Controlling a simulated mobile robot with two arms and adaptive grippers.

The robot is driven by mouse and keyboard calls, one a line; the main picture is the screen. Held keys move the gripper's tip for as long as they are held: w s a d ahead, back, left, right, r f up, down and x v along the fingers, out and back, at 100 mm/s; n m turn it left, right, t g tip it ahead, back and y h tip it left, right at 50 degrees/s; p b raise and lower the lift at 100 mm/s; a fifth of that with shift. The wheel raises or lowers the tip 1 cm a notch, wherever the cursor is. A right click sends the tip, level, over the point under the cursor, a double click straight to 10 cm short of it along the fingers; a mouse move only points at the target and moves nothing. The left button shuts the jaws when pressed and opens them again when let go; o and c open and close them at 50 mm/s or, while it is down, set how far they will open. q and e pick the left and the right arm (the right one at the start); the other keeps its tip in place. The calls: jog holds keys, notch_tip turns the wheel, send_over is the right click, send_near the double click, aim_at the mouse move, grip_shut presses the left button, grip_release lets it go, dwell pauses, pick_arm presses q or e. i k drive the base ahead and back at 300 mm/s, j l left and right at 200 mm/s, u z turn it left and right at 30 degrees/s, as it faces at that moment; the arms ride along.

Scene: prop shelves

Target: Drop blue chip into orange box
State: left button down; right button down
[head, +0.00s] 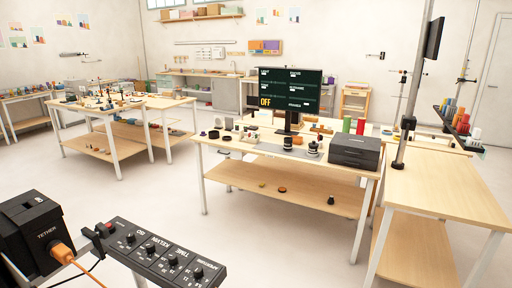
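I cannot make out a blue chip anywhere in the head view; the small items on the tables are too small to tell apart. On the far wall hangs a rack with small orange and purple boxes (264,47); I cannot tell whether one of them is the orange box. Neither of my grippers is in view.
A wooden table (232,167) with a monitor (290,89) and a dark grey case (355,151) stands ahead. Another table (450,190) is at right, a cluttered one (106,108) at left. A knob panel (152,252) is near. Clear floor (150,195) lies between.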

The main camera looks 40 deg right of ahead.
aim_at(294, 143)
jog(key=i+l+z, duration=0.1)
jog(key=l, duration=0.3)
jog(key=i+l+z, duration=0.1)
jog(key=l, duration=0.3)
jog(key=i+l, duration=0.15)
jog(key=l, duration=0.25)
jog(key=i+l+z, duration=0.15)
jog(key=l, duration=0.25)
jog(key=i+l+z, duration=0.1)
jog(key=l, duration=0.3)
jog(key=i+l+z, duration=0.7)
jog(key=i, duration=0.35)
jog(key=i+l+z, duration=0.1)
jog(key=i+z, duration=0.2)
jog(key=i, duration=0.25)
jog(key=i+z, duration=0.35)
jog(key=i, duration=0.2)
jog(key=i+j+z, duration=0.1)
jog(key=i+z, duration=0.25)
jog(key=i, duration=0.8)
